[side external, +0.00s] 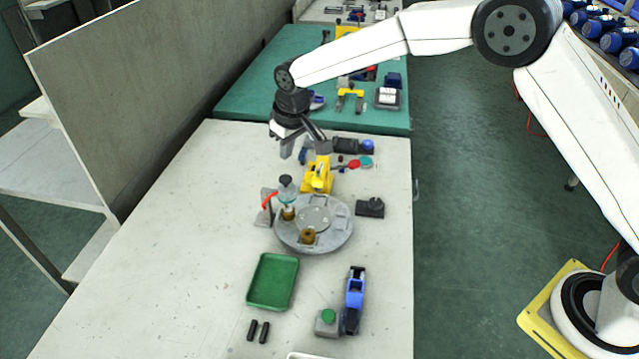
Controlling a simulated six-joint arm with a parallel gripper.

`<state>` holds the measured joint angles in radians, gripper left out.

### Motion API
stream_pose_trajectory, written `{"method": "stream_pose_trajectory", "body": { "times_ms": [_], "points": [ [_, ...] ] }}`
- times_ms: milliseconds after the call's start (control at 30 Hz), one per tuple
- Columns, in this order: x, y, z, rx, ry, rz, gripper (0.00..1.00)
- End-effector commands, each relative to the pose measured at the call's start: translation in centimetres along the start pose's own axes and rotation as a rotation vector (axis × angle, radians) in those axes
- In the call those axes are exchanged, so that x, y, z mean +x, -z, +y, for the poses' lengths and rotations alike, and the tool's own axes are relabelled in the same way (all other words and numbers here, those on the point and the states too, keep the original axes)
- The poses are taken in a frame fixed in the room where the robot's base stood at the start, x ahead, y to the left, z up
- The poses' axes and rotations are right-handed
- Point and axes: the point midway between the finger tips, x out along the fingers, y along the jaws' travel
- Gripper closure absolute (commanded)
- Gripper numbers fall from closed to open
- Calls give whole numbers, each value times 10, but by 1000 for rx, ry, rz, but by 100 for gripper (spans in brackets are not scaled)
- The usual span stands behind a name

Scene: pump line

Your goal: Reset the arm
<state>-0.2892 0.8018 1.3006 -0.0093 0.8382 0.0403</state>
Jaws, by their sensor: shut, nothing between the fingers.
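My gripper (302,147) hangs from my white and dark-grey arm near the middle of the side external view. It points down and is shut with nothing in it. It is above the far part of the pale table (190,240). A yellow fixture (318,176) stands just below it in the picture. The round grey turntable (335,238) is nearer the camera, with brass-coloured parts (308,236) on it. A dark-topped part (286,186) stands at its back left. The exact gap between gripper and fixture cannot be told.
A green tray (272,282), two black pieces (258,332), a green button box (327,322) and a blue tool (355,298) lie in front. A dark block (370,208) sits right of the turntable. A partition (150,100) borders the left. The table's left part is clear.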

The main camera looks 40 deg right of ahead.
Motion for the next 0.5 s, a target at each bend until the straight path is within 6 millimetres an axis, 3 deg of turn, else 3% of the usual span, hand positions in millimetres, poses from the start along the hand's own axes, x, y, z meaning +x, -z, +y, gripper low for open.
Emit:
{"method": "stream_pose_trajectory", "body": {
  "times_ms": [267,500],
  "points": [
    [-16,-35,27,40,-8,4,100],
    [-32,-84,53,85,-17,11,100]
  ]
}}
